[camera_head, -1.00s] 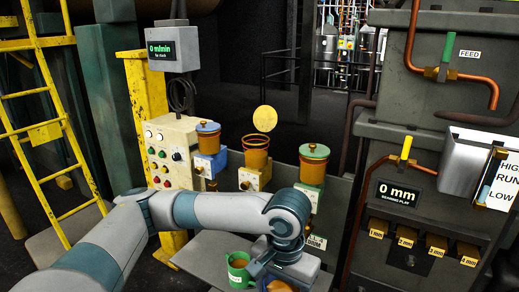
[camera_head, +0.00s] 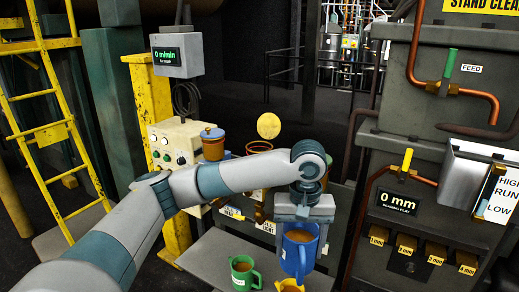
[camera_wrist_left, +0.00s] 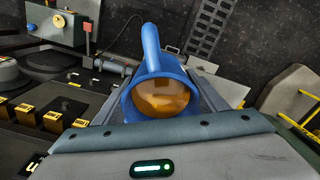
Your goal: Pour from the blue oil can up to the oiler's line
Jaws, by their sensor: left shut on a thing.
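My left gripper (camera_head: 303,216) is shut on the blue oil can (camera_head: 299,254) and holds it roughly upright above the grey shelf (camera_head: 217,247). In the left wrist view the can (camera_wrist_left: 150,50) shows its open mouth, with amber oil (camera_wrist_left: 162,97) inside. A silver oiler-like box (camera_head: 468,170) with a gauge plate marked HIGH, RUN and LOW (camera_head: 494,194) is to the right, apart from the can. The level inside it cannot be made out. My right gripper is not in view.
Copper pipes (camera_head: 466,90) cross the right cabinet.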

